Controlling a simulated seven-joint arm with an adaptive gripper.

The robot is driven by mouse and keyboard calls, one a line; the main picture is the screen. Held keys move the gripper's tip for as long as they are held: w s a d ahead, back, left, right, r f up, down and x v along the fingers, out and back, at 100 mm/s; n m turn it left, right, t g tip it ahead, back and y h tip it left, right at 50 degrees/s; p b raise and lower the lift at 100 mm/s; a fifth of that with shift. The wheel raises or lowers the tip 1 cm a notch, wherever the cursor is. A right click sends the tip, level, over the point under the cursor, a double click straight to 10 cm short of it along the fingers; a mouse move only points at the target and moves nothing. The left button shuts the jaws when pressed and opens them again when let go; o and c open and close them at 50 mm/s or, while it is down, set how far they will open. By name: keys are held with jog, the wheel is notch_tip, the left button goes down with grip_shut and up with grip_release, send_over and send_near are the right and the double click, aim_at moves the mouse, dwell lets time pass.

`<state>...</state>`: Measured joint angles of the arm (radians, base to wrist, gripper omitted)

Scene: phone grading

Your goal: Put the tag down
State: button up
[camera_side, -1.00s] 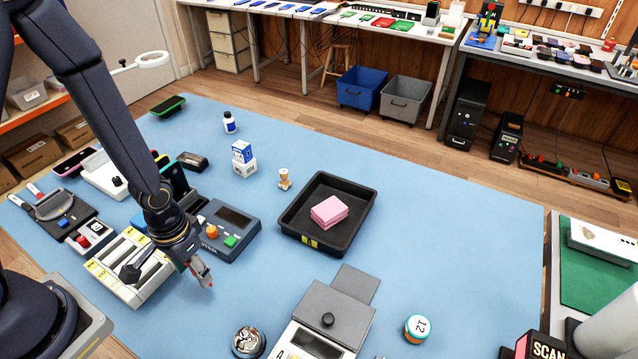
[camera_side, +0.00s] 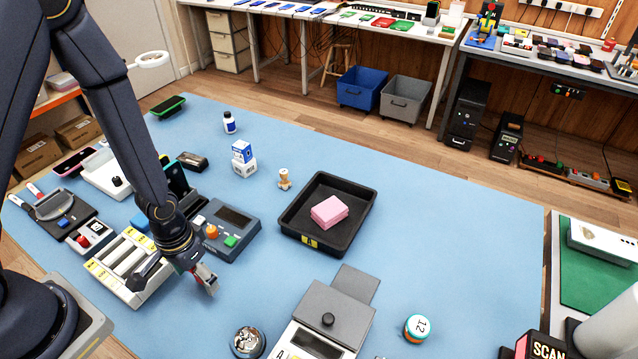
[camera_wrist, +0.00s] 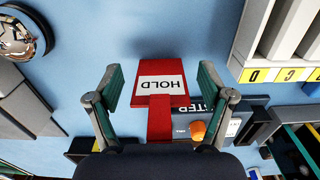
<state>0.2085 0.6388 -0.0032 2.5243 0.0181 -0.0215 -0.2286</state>
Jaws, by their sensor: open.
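The tag is a red plate with a white label reading HOLD (camera_wrist: 161,85) and a narrow red stem. In the wrist view it lies between my gripper's (camera_wrist: 162,90) two green-padded fingers, with a gap on each side. The fingers are open and touch neither edge. In the side view my gripper (camera_side: 208,281) is low over the blue mat, right of the white slotted rack (camera_side: 152,290) and in front of the grey tester (camera_side: 243,222). The tag is hardly visible there. I cannot tell whether it rests on the mat.
A black tray (camera_side: 370,192) with pink pads (camera_side: 329,211) stands to the right. A grey-lidded device (camera_side: 330,305), a round metal tin (camera_side: 248,341) and a jar marked 12 (camera_side: 417,328) are at the front.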

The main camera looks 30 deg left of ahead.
jog(key=shift+r, duration=0.1)
notch_tip(320, 180, up, 12)
jog(key=shift+f, duration=0.2)
jog(key=s+a+r+t, duration=0.1)
jog(key=a+r+t, duration=0.1)
jog(key=r, duration=0.7)
jog(key=s+a+r+t, duration=0.2)
jog(key=a+r+t, duration=0.1)
jog(key=r, duration=0.7)
jog(key=shift+t, duration=0.3)
